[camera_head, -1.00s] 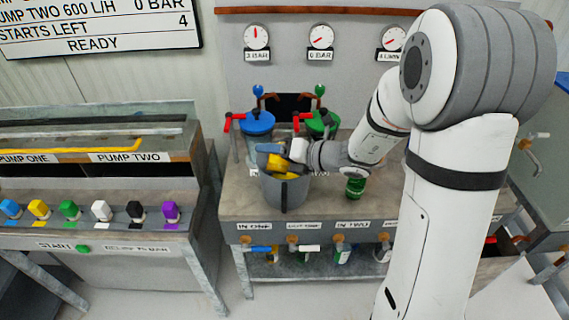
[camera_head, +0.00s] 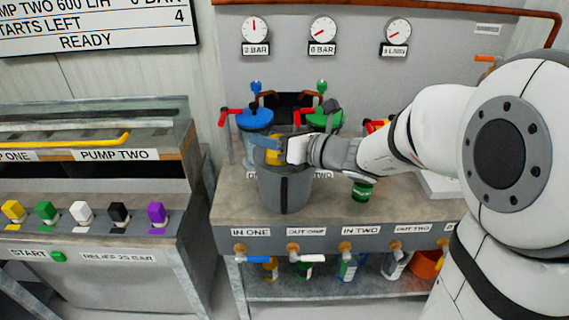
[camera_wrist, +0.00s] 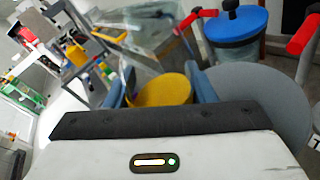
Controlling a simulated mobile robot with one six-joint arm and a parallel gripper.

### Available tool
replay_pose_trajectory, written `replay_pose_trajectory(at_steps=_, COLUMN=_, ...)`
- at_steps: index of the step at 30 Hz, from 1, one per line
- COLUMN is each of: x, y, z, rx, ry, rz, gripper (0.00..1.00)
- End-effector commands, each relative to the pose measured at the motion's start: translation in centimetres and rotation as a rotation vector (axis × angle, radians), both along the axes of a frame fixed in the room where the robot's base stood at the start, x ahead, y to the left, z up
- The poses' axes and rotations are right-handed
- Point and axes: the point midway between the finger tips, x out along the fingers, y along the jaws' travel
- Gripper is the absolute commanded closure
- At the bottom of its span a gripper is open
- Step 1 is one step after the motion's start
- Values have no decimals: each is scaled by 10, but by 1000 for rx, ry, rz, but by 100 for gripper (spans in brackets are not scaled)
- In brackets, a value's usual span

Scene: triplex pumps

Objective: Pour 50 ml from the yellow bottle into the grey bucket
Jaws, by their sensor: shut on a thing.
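The yellow bottle (camera_head: 275,154) is between my gripper's blue fingers, at the mouth of the grey bucket (camera_head: 285,192). My gripper (camera_head: 270,147) reaches in from the right and is shut on the bottle. In the wrist view the round yellow bottle (camera_wrist: 164,91) sits between the two blue fingers (camera_wrist: 160,88), and the grey bucket (camera_wrist: 270,100) shows to the right. The bottle's lower part and mouth are hidden, so its exact tilt and any flow of liquid cannot be told. The bucket stands upright on the bench.
Behind the bucket stand a blue-lidded vessel (camera_head: 255,121) and a green-lidded vessel (camera_head: 324,121) with red handles. A small green container (camera_head: 362,189) stands to the right on the bench (camera_head: 228,205). Several labelled valves line the bench front. A button console (camera_head: 90,220) is at left.

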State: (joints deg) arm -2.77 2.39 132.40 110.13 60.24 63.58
Motion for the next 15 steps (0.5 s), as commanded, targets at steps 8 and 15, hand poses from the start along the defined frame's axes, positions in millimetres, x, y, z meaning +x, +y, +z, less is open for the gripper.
replay_pose_trajectory(at_steps=8, x=-5, y=1, z=-5, rx=-26, ry=-129, rz=-1, gripper=78)
replay_pose_trajectory(at_steps=15, x=-8, y=2, z=-8, rx=-49, ry=-225, rz=0, gripper=78)
